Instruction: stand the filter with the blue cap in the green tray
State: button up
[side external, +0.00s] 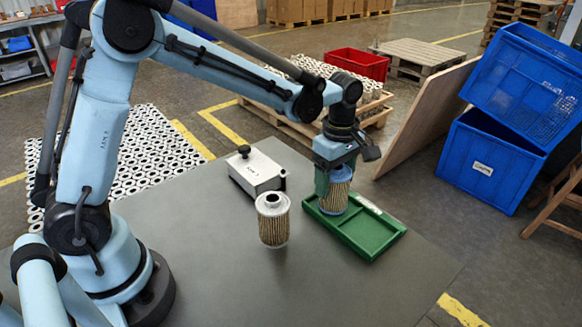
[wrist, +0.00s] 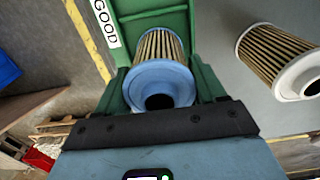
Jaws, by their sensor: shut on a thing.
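The filter with the blue cap (side external: 336,196) is upright, with its pleated body showing below my gripper (side external: 334,178). In the wrist view its blue cap (wrist: 158,86) sits between the two green fingers, which are shut on it. The filter's lower end is within the far left part of the green tray (side external: 376,240); I cannot tell whether it touches the floor. The tray also shows behind the filter in the wrist view (wrist: 138,10), with a white label reading GOOD.
A filter with a white cap (side external: 273,220) stands on the grey table left of the tray; it also shows in the wrist view (wrist: 282,60). A white box with a black knob (side external: 256,172) is behind it. The tray's near part is empty. Blue crates (side external: 490,165) are off the table.

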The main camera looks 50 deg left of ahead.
jog(key=shift+f, duration=0.1)
jog(key=o, duration=1.2)
jog(key=shift+c, duration=0.2)
jog(key=shift+r, duration=0.2)
jog(key=shift+r, duration=0.85)
jog(key=shift+r, duration=3.25)
